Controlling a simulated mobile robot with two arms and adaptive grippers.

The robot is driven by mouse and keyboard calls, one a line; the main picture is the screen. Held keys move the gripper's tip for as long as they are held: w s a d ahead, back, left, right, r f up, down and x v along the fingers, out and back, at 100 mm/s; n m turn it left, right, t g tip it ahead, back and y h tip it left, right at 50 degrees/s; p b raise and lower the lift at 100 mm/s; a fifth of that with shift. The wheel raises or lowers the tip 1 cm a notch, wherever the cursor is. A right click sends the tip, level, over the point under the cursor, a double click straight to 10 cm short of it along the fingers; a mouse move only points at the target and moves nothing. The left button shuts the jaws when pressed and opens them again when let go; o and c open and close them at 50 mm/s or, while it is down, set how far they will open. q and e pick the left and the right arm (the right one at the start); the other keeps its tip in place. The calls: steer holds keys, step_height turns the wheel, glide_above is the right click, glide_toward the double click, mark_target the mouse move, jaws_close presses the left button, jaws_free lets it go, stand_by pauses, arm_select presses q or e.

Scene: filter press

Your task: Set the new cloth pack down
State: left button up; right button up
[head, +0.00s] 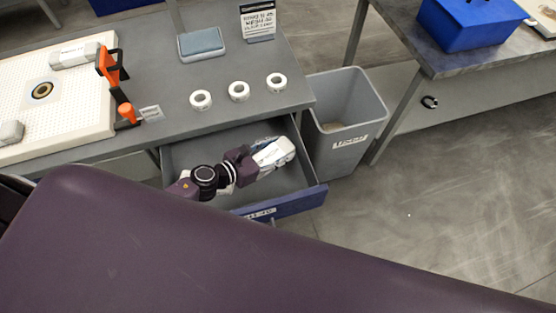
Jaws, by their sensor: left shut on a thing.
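My left gripper (273,153) reaches into the open drawer (300,203) under the grey bench. Its white end points right and its fingertips are hard to make out. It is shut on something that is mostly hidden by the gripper. A small bluish-white patch (262,141) shows just behind the gripper and may be part of the cloth pack. I cannot tell whether the held thing touches the drawer floor. My right gripper is not in view.
On the bench (165,85) are several white rings (239,91), a blue-grey pad (201,43), a sign (258,20) and a white perforated board (70,100) with an orange clamp (112,67). A grey bin (345,110) stands right of the drawer. Open floor lies at right.

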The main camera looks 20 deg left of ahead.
mark_target(278, 157)
arm_select(q)
steer(key=shift+f, duration=0.45)
step_height(278, 157, down, 4)
steer(key=shift+r+b, duration=0.2)
steer(key=shift+b, duration=0.8)
steer(key=o, duration=1.2)
steer(key=shift+s+a, duration=0.1)
steer(key=shift+s, duration=0.05)
steer(key=b+v, duration=0.1)
steer(key=v, duration=1.1)
